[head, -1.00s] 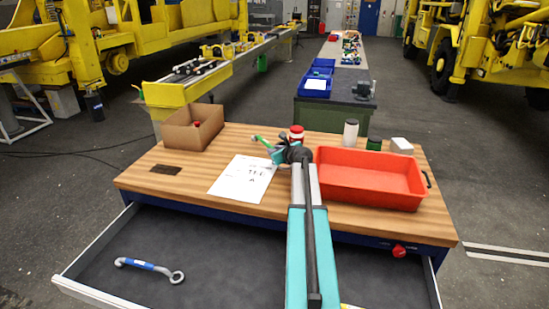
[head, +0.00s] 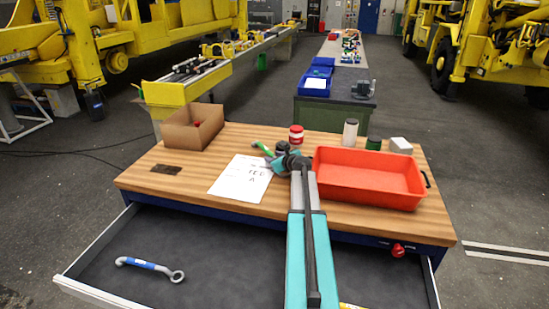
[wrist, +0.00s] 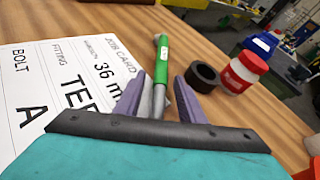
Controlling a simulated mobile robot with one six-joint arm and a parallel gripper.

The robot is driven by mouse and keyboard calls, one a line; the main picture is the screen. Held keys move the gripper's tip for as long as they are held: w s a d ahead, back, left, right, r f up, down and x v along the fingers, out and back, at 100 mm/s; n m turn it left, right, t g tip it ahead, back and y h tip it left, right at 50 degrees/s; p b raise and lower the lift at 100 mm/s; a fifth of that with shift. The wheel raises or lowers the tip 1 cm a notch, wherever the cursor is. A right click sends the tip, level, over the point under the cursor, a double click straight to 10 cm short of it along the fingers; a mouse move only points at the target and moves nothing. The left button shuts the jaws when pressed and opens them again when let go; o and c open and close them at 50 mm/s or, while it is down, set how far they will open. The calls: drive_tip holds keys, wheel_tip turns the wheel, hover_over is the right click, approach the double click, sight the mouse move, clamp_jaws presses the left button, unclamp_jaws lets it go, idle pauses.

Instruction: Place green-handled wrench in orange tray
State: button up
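The green-handled wrench (head: 263,147) is on the wooden table, just right of the printed sheet. In the wrist view its green handle (wrist: 163,65) points away from me, and its near metal end is partly hidden by my gripper. My gripper (head: 277,158) is low over the table at the wrench. In the wrist view my gripper's purple fingers (wrist: 160,88) stand on either side of the wrench, with gaps showing at the fingertips. The orange tray (head: 368,196) stands to the right on the same table and looks empty.
A black ring (wrist: 204,77) and a red-and-white jar (wrist: 243,72) stand close right of the wrench. A cardboard box (head: 180,135) is at the back left. A white-topped canister (head: 350,132) stands behind the tray. A blue-handled wrench (head: 145,265) lies in the open drawer.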

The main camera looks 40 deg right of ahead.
drive_tip(key=shift+s+r, duration=0.1)
idle(0.3)
wheel_tip(320, 180, up, 4)
drive_tip(key=r+b, duration=0.1)
drive_tip(key=b, duration=0.2)
hover_over(286, 175)
drive_tip(key=shift+d+f, duration=0.1)
drive_tip(key=shift+f, duration=0.15)
idle(0.3)
drive_tip(key=shift+c, duration=1.3)
